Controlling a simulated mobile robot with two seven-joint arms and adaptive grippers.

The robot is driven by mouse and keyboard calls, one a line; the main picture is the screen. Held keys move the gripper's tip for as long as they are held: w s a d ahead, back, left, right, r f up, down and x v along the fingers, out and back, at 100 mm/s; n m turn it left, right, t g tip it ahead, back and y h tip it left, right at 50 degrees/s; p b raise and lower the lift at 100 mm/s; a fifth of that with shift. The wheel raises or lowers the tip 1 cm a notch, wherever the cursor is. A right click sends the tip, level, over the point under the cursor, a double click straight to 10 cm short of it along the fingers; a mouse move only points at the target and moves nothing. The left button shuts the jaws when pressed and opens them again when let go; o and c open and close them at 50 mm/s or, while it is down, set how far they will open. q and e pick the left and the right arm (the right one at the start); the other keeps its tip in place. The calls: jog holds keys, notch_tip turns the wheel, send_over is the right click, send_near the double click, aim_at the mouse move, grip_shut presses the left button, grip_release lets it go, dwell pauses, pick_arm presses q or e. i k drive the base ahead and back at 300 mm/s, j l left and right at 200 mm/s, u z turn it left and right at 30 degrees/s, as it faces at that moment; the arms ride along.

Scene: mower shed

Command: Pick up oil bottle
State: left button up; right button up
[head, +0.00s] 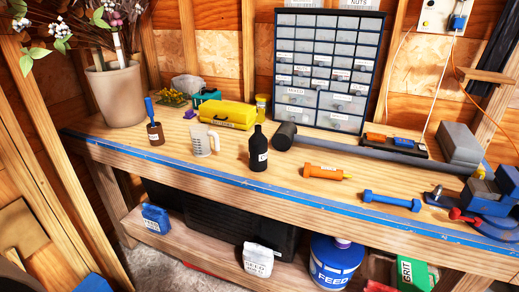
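The oil bottle appears to be the black bottle (259,150) with a narrow neck and a small white label. It stands upright on the wooden workbench (230,172), near the middle of its front half. Its label is too small to read fully. Neither of my grippers shows in the head view.
A clear measuring jug (203,141) stands left of the bottle, and a dark cylinder (285,136) lies close behind right. An orange tube (323,172) and blue dumbbell-shaped tool (391,201) lie to the right. A drawer cabinet (328,70) stands behind. Blue tape (200,186) marks the front edge.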

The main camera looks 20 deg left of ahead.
aim_at(258, 142)
jog(key=i+j+u, duration=0.2)
jog(key=i+j, duration=0.15)
jog(key=i+j+u, duration=0.15)
jog(key=i, duration=0.4)
jog(key=j, duration=0.1)
